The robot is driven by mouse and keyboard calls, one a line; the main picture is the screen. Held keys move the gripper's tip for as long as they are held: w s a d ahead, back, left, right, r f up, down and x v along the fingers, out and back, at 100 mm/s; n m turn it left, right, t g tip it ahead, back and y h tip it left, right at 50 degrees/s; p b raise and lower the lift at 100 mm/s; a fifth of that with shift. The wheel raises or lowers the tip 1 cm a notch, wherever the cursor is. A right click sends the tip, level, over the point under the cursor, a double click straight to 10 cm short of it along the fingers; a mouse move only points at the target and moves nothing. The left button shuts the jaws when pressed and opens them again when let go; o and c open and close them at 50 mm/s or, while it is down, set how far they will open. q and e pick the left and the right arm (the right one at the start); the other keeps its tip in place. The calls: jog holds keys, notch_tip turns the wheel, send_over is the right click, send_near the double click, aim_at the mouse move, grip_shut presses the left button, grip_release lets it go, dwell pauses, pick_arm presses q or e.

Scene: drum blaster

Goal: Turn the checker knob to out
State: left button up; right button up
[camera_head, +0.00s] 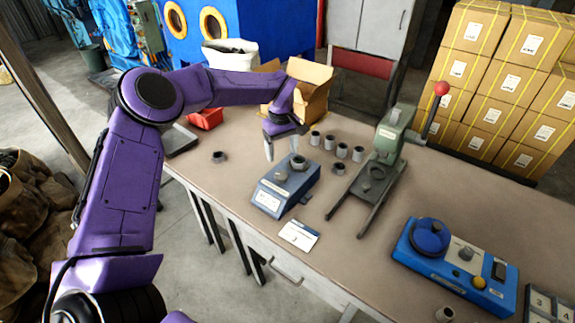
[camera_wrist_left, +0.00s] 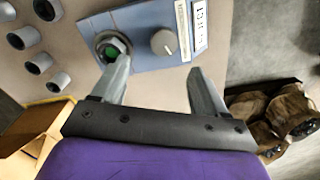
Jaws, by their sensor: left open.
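The checker, a blue-grey box (camera_head: 270,197), stands on the workbench near its front edge and fills the top of the left wrist view (camera_wrist_left: 150,20). It has a round grey knob (camera_wrist_left: 163,42) with a pale pointer line, which also shows in the head view (camera_head: 281,177). Beside the knob, a dark ring-shaped part (camera_wrist_left: 103,38) with a green centre sits on the box. My left gripper (camera_head: 281,151) is open and empty above the checker; in the wrist view its fingertips (camera_wrist_left: 160,70) point toward the box, apart from the knob. My right gripper is out of view.
Several grey cylindrical parts (camera_head: 342,150) stand behind the checker. A green press (camera_head: 385,140) with a red-balled lever is to its right, and a blue control box (camera_head: 450,268) farther right. A white card (camera_head: 299,236) lies in front; an open carton (camera_head: 313,97) stands behind.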

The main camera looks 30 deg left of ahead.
aim_at(281, 175)
pick_arm(q)
jog(key=f, duration=0.1)
jog(key=s+f+p, duration=0.1)
jog(key=f, duration=0.1)
jog(key=shift+s+f, duration=0.1)
jog(key=shift+f, duration=0.05)
jog(key=f, duration=0.3)
jog(key=f+p, duration=0.1)
jog(key=f, duration=0.1)
jog(key=shift+w+f, duration=0.35)
jog(key=shift+w, duration=0.05)
jog(key=shift+s, duration=0.15)
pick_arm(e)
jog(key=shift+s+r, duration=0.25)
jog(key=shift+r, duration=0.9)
pick_arm(q)
jog(key=c, duration=1.1)
jog(key=shift+o, duration=0.2)
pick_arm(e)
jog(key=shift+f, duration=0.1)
